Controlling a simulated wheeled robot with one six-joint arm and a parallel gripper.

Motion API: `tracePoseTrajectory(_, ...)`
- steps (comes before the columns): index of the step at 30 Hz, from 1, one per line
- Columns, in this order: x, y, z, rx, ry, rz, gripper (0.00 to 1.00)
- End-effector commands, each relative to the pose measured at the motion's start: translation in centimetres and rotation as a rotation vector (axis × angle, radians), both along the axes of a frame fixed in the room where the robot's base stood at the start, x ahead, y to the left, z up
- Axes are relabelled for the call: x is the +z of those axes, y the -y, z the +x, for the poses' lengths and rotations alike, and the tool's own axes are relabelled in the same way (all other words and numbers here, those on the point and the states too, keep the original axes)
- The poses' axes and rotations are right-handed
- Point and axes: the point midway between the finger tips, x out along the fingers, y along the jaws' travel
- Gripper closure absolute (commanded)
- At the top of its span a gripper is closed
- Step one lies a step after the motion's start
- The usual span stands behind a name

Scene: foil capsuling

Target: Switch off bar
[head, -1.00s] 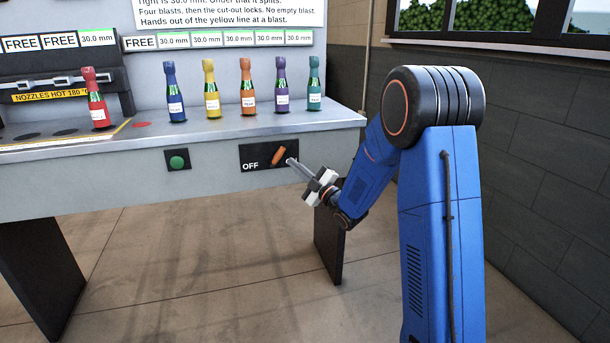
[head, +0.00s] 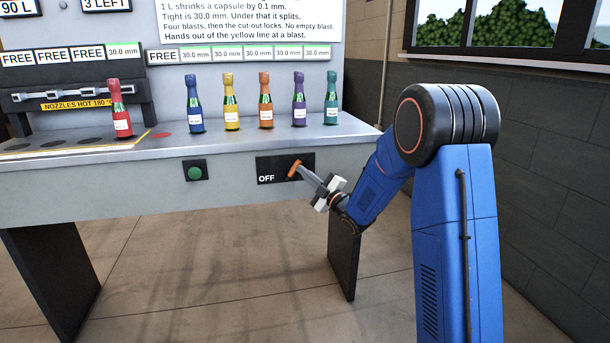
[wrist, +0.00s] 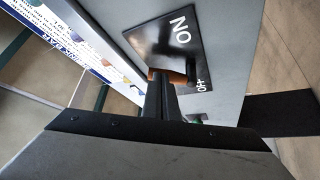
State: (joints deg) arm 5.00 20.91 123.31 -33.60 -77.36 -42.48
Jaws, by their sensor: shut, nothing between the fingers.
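The orange bar (head: 295,168) is a short lever on a black switch panel (head: 266,167) on the bench's front face. Its top leans right, away from the OFF lettering at the panel's left. In the wrist view the bar (wrist: 168,75) crosses just beyond my fingertips, and ON and part of OFF show on the panel (wrist: 175,40). My gripper (head: 304,171) is shut and empty, its tips at the bar from the right. The tips (wrist: 160,88) appear to touch it or nearly so; I cannot tell which.
A green button (head: 195,173) sits left of the panel. A red bottle (head: 120,112) and several other bottles, such as the blue one (head: 194,105), stand on the bench top (head: 235,142). A dark bench leg (head: 343,255) is below my wrist.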

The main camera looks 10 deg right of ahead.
Motion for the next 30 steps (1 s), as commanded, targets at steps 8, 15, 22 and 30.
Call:
tracePoseTrajectory(8,0.2,-0.1,0.0,0.0,0.0,-0.04,1.0)
tracePoseTrajectory(15,0.7,-0.4,0.0,-0.001,0.001,-0.122,1.0)
tracePoseTrajectory(22,1.6,-1.2,0.0,0.001,0.002,-0.296,1.0)
tracePoseTrajectory(30,2.5,-2.7,0.0,0.001,0.003,-0.555,1.0)
